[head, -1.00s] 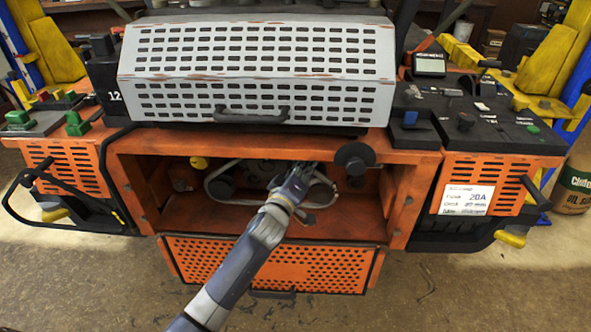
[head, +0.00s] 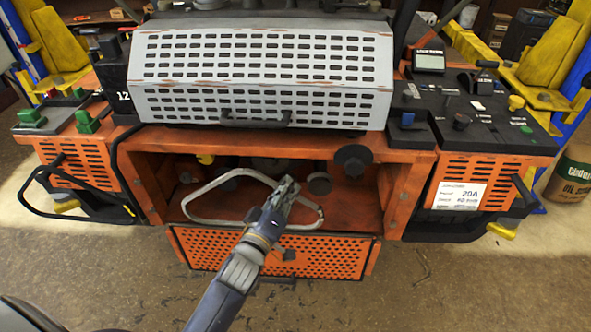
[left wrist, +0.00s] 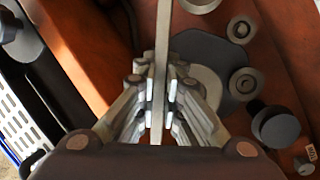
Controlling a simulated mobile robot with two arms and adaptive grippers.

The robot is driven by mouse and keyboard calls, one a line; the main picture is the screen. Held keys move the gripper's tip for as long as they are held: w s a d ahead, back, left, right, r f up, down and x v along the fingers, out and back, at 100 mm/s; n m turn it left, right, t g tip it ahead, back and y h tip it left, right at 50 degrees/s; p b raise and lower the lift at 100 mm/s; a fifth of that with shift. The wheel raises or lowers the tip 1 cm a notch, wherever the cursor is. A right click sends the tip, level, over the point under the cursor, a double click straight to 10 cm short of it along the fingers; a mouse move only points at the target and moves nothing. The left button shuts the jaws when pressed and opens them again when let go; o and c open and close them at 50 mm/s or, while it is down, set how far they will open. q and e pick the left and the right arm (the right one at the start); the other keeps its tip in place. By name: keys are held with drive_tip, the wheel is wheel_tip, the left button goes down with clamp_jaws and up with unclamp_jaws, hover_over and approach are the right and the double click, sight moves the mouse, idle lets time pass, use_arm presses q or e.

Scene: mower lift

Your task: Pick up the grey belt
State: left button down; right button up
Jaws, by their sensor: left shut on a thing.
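The grey belt (head: 213,186) is a thin light loop in front of the open orange bay in the head view. It hangs from my left gripper (head: 284,187), which is shut on its upper right part. In the left wrist view the belt (left wrist: 163,40) runs as a straight strip between the two fingers of the left gripper (left wrist: 163,95). The belt's loop looks off the pulleys (head: 320,183). The fingers hide a short piece of the belt. My right gripper is not in view.
The orange bay has side walls and a dark round knob (head: 353,159) at its upper right. A perforated orange panel (head: 215,250) hangs open below. The grey slotted cover (head: 260,75) is above. Open floor lies in front.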

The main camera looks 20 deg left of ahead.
use_arm(q)
drive_tip(key=s+p, duration=0.3)
drive_tip(key=s, duration=1.5)
drive_tip(key=shift+s+a, duration=0.35)
drive_tip(key=shift+s, duration=0.05)
drive_tip(key=shift+r, duration=0.1)
